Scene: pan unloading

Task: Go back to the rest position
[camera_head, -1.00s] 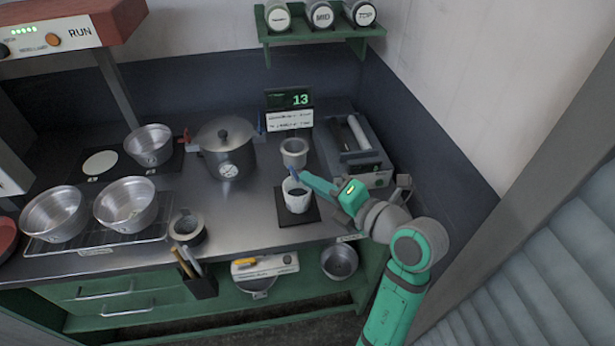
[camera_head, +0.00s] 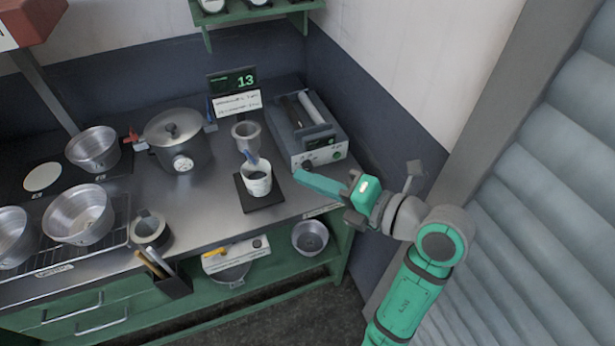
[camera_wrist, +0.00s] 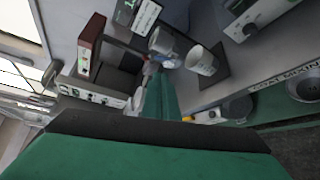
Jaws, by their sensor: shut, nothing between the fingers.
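My gripper (camera_head: 303,178) is green, shut and empty. It is held out to the right of the white cup, near the counter's right front edge, apart from the cup.
A grey device (camera_head: 318,140) stands on the counter behind my gripper. A grey cup (camera_head: 246,134), a lidded pot (camera_head: 178,145) and metal bowls (camera_head: 80,215) stand farther left. A shuttered wall (camera_head: 540,210) is at the right. A small pan (camera_head: 310,238) sits on the lower shelf.

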